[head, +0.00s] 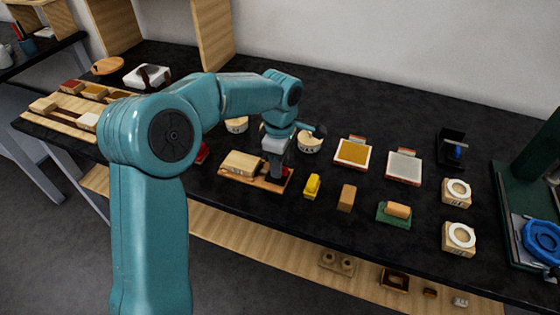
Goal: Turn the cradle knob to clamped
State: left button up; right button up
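The cradle seems to be the wooden base (232,178) with a pale block (243,163) on it, near the middle of the dark bench. My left gripper (277,172) points down over the right end of this base, beside the block. Its fingertips are at or just above a small reddish part there. The knob is mostly hidden behind the fingers, so I cannot tell its setting. I cannot tell whether the fingers are open or closed on it. My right gripper is out of view.
A yellow object (312,186) and a brown block (347,197) stand close to the right of the base. Two framed pads (353,152) (403,166), a green-based roller (396,211) and ringed blocks (457,193) lie further right. A green machine with a blue wheel (543,240) stands at the right edge.

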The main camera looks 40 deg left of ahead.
pick_arm(q)
notch_tip(320, 180, up, 16)
jog(key=p, duration=0.2)
jog(key=shift+r, duration=0.15)
jog(key=shift+s, duration=0.2)
dwell(0.5)
